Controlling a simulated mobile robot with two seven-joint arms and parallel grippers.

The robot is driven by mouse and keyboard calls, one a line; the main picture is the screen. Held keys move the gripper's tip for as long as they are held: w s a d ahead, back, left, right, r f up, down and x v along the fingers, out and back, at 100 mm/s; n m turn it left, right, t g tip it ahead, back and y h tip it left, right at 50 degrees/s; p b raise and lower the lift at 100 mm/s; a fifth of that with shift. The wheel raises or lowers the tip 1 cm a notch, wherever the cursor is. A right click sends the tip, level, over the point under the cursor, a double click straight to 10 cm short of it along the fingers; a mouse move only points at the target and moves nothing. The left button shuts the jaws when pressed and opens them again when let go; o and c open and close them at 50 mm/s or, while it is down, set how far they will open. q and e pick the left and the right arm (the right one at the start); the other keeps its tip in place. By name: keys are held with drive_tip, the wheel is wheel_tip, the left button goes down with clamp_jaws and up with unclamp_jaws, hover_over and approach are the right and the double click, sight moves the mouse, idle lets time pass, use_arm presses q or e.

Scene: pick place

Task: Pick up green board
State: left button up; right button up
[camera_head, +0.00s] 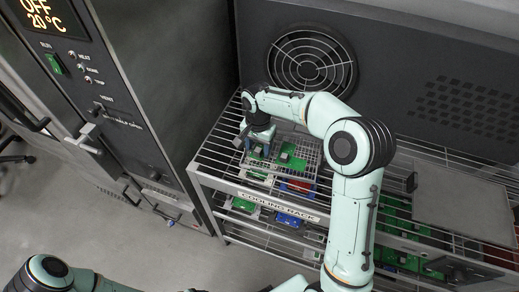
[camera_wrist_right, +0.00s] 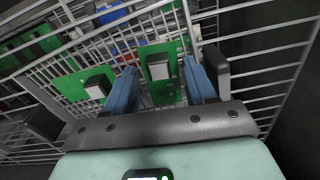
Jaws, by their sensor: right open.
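A green board (camera_wrist_right: 165,93) with a grey block on it lies on the wire rack, between my blue fingers in the right wrist view. A second green board (camera_wrist_right: 72,86) with a grey block lies just left of it. In the head view, one green board (camera_head: 258,153) shows partly below my right gripper (camera_head: 255,143), and another green board (camera_head: 292,161) is to its right. My right gripper is open, its fingers (camera_wrist_right: 160,66) pointing down at the rack on either side of the first board. Contact cannot be told. My left gripper is out of view.
The cooling rack (camera_head: 281,207) has wire shelves; red, blue and green boards sit on lower levels. A dark panel with a fan grille (camera_head: 312,60) stands behind it. An oven-like cabinet (camera_head: 130,90) stands at the left. A grey flat plate (camera_head: 462,203) lies at the rack's right.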

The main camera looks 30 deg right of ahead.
drive_tip(key=shift+f, duration=0.2)
clamp_jaws()
drive_tip(key=shift+r, duration=0.15)
